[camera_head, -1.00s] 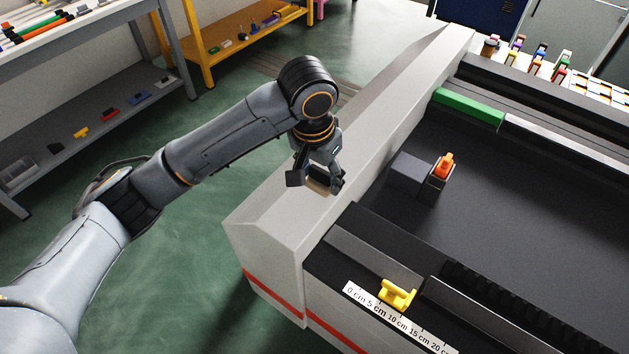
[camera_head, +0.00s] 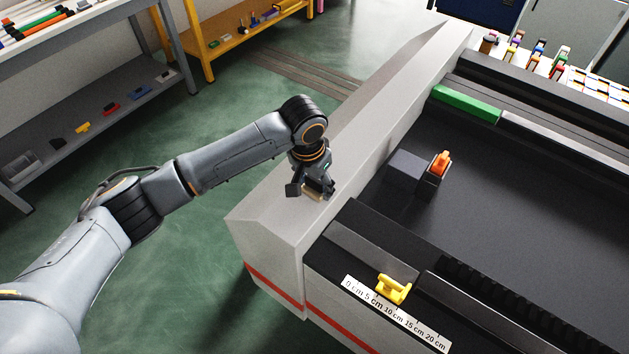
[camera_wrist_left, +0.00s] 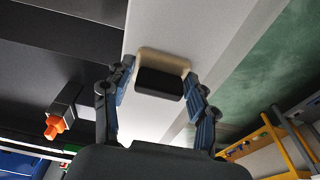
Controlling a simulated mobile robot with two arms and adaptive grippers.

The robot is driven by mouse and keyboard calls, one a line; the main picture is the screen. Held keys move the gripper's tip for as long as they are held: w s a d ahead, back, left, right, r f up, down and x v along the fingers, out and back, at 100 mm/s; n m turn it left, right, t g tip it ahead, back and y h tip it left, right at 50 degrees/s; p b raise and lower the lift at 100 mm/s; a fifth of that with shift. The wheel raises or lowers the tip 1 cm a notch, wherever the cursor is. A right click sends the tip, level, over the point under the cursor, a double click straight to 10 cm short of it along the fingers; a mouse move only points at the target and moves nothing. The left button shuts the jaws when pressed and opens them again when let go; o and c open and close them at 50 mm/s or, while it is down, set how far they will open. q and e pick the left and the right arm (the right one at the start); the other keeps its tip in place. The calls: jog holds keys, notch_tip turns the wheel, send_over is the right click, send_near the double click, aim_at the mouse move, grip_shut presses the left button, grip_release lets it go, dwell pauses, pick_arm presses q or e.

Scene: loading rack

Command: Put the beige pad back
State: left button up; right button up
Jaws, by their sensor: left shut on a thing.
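My left gripper (camera_head: 315,190) is over the light grey end cover (camera_head: 270,215) of the machine. In the head view a small beige edge of the pad (camera_head: 314,196) shows under the fingers. In the left wrist view the gripper (camera_wrist_left: 160,85) is shut on the beige pad (camera_wrist_left: 163,59), with one finger at each side. The pad has a beige layer and a black block facing the camera. I cannot tell whether it touches the cover below. My right gripper is not in view.
A dark block with an orange knob (camera_head: 441,162) stands on the machine's black bed (camera_head: 500,210). A yellow clip (camera_head: 393,289) sits by a centimetre scale (camera_head: 410,325). A green bar (camera_head: 466,103) lies behind. A grey shelf (camera_head: 100,95) stands at the left, with green floor between.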

aim_at(310, 194)
pick_arm(q)
jog(key=o, duration=1)
jog(key=shift+f, duration=0.1)
jog(key=shift+r, duration=0.35)
jog(key=r, duration=0.4)
jog(key=s+r+b, duration=0.1)
jog(key=r, duration=0.2)
jog(key=a+r+b, duration=0.1)
jog(key=r, duration=0.3)
jog(key=shift+s+r, duration=0.3)
jog(key=shift+f, duration=0.1)
